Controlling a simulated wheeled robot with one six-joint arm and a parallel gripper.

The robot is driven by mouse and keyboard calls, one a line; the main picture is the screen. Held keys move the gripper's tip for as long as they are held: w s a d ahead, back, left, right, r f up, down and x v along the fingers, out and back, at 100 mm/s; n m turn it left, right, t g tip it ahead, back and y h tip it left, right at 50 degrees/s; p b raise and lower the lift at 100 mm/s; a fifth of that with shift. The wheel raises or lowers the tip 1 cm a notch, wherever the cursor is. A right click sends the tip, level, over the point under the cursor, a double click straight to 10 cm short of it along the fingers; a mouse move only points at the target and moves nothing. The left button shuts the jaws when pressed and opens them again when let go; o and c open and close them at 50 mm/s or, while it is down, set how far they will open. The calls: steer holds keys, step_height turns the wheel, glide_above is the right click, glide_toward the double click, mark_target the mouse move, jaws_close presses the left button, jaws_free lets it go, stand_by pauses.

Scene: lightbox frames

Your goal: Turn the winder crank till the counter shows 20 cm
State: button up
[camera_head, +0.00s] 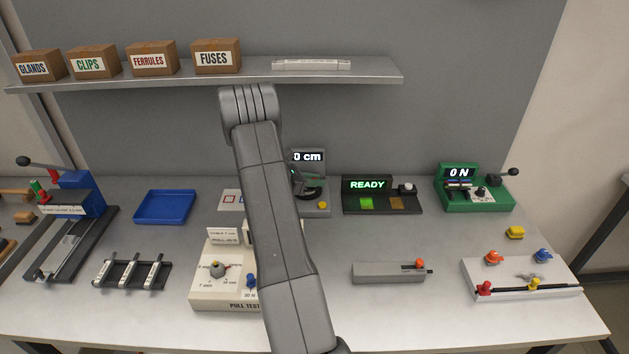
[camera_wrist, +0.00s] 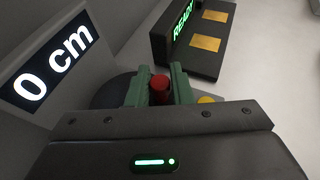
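The winder (camera_head: 316,208) stands at the back middle of the bench, partly hidden by my arm. Its counter (camera_wrist: 46,70) reads "0 cm" in the wrist view; the head view shows the same counter (camera_head: 308,157) partly covered. The crank's red knob (camera_wrist: 160,90) stands between the green fingers of my gripper (camera_wrist: 160,84). The fingers seem to press on both sides of the knob, with no clear gap. The winder's dark round part (camera_wrist: 110,92) shows behind the fingers. In the head view my gripper (camera_head: 308,182) is over the winder, its fingers hard to make out.
A black unit (camera_head: 383,200) reading "READY" stands close to the right of the winder. A green unit (camera_head: 475,193) reading "ON" is farther right. A pull tester (camera_head: 215,293) and a blue tray (camera_head: 165,206) are left. A shelf (camera_head: 370,77) with boxes hangs above.

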jaws_close()
steer(key=m+g, duration=0.1)
steer(key=a+m+g+h+b, duration=0.1)
steer(key=m+g, duration=0.1)
steer(key=m+g+b, duration=0.1)
steer(key=shift+s+a+f+g, duration=0.15)
steer(key=shift+s+g, duration=0.1)
steer(key=shift+g, duration=0.15)
steer(key=m+g, duration=0.1)
steer(key=m+g+b, duration=0.1)
steer(key=m+g, duration=0.1)
steer(key=shift+s+a, duration=0.1)
steer(key=shift+a, duration=0.25)
steer(key=shift+a+r+m+g+y, duration=0.1)
steer(key=shift+a+m+g+y, duration=0.15)
steer(key=shift+m+g, duration=0.55)
steer(key=shift+a+r+m+g+y, duration=0.1)
steer(key=shift+a+m+g+y, duration=0.1)
steer(key=shift+m+g, duration=0.6)
steer(key=shift+a+g, duration=0.1)
steer(key=shift+g, duration=0.2)
steer(key=o, duration=0.5)
jaws_free()
